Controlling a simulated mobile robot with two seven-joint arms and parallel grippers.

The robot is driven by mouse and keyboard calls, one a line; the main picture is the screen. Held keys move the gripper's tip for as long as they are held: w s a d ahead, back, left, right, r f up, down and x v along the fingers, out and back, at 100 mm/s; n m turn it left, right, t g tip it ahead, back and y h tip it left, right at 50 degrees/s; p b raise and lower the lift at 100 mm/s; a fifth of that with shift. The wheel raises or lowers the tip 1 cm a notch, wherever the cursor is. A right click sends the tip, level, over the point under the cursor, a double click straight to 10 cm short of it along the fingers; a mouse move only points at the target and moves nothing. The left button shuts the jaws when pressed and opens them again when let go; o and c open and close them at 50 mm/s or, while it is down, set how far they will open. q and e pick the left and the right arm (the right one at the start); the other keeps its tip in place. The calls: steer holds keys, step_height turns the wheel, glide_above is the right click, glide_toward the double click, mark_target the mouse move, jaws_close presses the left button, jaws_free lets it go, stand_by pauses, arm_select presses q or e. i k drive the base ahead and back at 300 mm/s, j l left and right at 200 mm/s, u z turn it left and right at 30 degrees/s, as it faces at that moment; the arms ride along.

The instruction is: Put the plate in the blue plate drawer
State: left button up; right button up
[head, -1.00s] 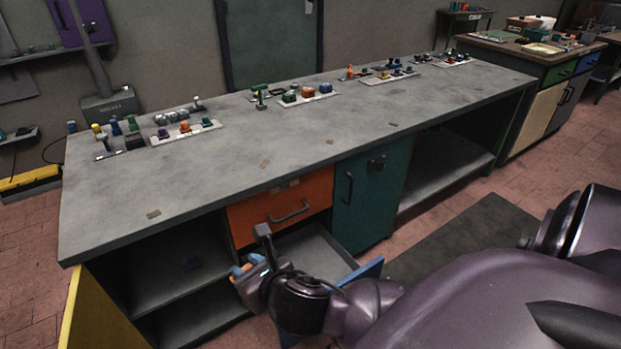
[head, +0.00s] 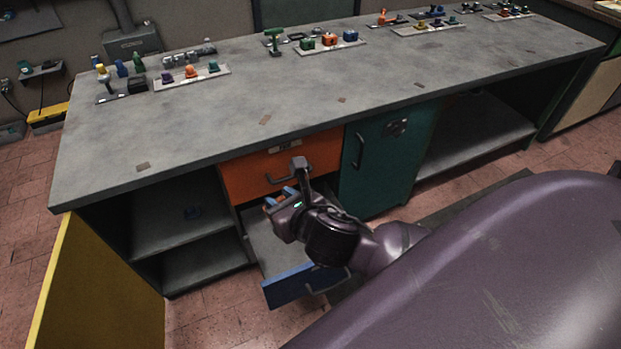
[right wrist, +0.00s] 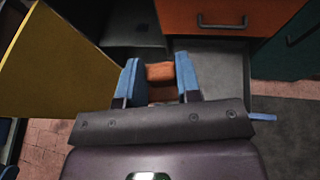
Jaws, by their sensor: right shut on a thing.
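The blue drawer (head: 292,286) is pulled out below the orange drawer, and its grey inside shows bare where I can see it. My right gripper (head: 279,198) is over the open drawer, in front of the orange drawer. It is shut on a small orange-brown piece, which I take to be the plate (right wrist: 160,72), held between the blue fingertips in the right wrist view. In the head view only a bit of the piece shows, and the gripper hides part of the drawer. My left gripper is not in view.
The orange drawer (head: 285,160) above is shut, with a dark handle. A green cabinet door (head: 385,170) is at its right. Open shelves (head: 185,225) and a yellow panel (head: 105,275) are at the left. Parts and tools line the back of the grey benchtop (head: 215,120).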

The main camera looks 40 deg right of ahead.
mark_target(301, 255)
steer(key=l, duration=1.85)
steer(key=i+l, duration=0.15)
steer(key=l, duration=1.7)
steer(key=l+u, duration=0.4)
steer(key=l, duration=0.15)
steer(key=u, duration=1.55)
